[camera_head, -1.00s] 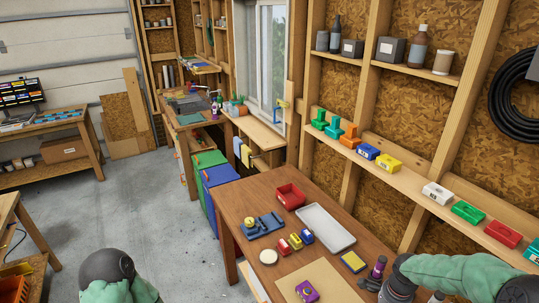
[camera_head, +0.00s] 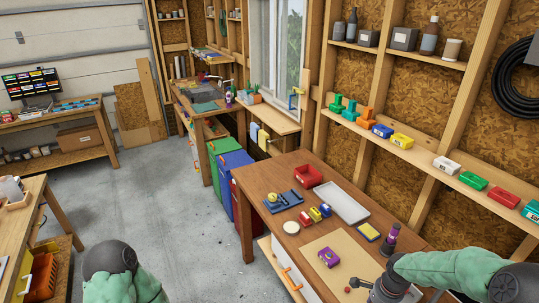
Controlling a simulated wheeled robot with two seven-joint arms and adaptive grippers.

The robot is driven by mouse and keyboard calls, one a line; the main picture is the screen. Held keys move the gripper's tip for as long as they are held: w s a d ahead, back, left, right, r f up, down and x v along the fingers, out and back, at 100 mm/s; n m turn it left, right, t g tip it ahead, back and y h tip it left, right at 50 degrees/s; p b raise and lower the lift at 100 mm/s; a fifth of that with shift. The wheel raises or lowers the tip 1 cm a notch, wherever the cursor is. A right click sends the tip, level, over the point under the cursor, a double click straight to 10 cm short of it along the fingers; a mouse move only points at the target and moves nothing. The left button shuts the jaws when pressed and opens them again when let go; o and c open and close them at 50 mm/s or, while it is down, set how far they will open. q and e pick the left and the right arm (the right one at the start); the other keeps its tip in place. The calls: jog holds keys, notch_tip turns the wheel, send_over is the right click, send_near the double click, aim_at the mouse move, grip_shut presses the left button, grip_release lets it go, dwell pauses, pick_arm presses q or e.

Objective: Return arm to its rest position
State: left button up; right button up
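My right arm in its green sleeve (camera_head: 445,268) reaches in from the lower right, over the front right of the wooden table. My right gripper (camera_head: 354,285) is dark and points left, near the table's front right part. It is small and seen at a steep angle, so its opening is unclear. I see nothing clearly held in it. My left arm (camera_head: 112,285) shows at the bottom left as a green sleeve and dark joint, over the floor. My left gripper is out of view.
The wooden table (camera_head: 262,185) bears a red bin (camera_head: 308,176), a grey tray (camera_head: 346,203), a brown board (camera_head: 345,256) with a purple item (camera_head: 328,257), and a dark bottle (camera_head: 390,239) close behind my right gripper. Open concrete floor (camera_head: 150,200) lies left of the table.

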jog(key=s+a+f+n+y, duration=0.35)
jog(key=a+f+n, duration=0.35)
jog(key=a+f, duration=0.5)
jog(key=s+a+f+n, duration=0.4)
jog(key=s+a+n, duration=0.3)
jog(key=s+a, duration=0.45)
notch_tip(320, 180, down, 15)
jog(key=b, duration=1.4)
jog(key=shift+w+n+b, duration=0.3)
jog(key=shift+w, duration=0.15)
jog(key=shift+a, duration=0.1)
